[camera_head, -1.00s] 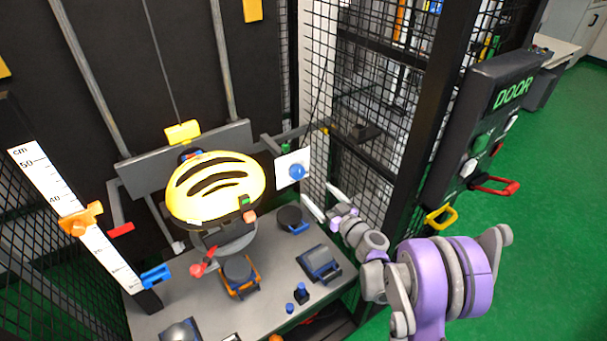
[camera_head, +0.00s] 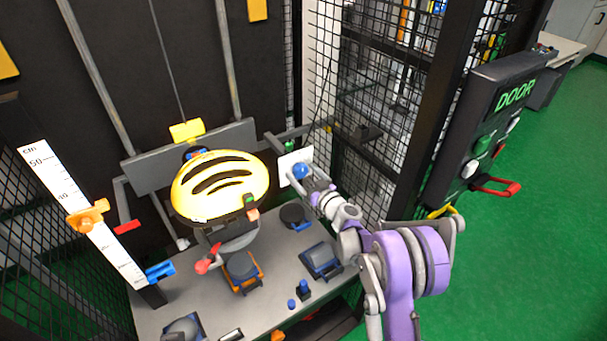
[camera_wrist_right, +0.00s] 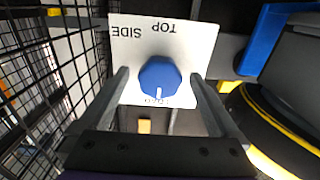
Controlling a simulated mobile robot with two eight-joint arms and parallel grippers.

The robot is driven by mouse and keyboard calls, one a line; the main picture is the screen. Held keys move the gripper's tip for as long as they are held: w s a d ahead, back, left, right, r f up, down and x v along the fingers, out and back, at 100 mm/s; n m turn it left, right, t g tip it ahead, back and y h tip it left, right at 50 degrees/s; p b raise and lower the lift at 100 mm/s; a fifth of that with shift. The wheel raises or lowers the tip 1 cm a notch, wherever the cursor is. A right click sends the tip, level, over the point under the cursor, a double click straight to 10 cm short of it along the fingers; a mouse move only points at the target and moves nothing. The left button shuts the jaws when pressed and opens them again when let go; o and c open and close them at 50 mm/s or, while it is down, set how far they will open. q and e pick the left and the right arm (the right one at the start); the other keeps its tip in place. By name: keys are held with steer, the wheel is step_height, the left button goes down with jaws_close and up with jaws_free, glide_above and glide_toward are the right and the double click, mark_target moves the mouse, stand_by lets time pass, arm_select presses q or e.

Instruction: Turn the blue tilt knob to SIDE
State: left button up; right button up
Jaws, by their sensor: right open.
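The blue tilt knob (camera_head: 300,171) sits on a white plate (camera_head: 287,163) right of the yellow helmet (camera_head: 222,184). In the right wrist view the knob (camera_wrist_right: 160,77) faces me, and its plate (camera_wrist_right: 203,40) shows SIDE and TOP upside down. The knob's white pointer line points down in that picture, toward a third, partly hidden label and away from SIDE and TOP. My right gripper (camera_head: 311,184) is at the knob; in the wrist view its open fingers (camera_wrist_right: 159,82) lie on either side of it, with a slight gap. My left gripper is not in view.
A wire mesh wall (camera_head: 352,100) stands close to the right of the plate. The grey table (camera_head: 262,308) below holds several small fixtures. A door panel (camera_head: 492,125) with a red handle stands at the right. A scale (camera_head: 72,195) stands at the left.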

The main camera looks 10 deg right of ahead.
steer(key=c, duration=1.4)
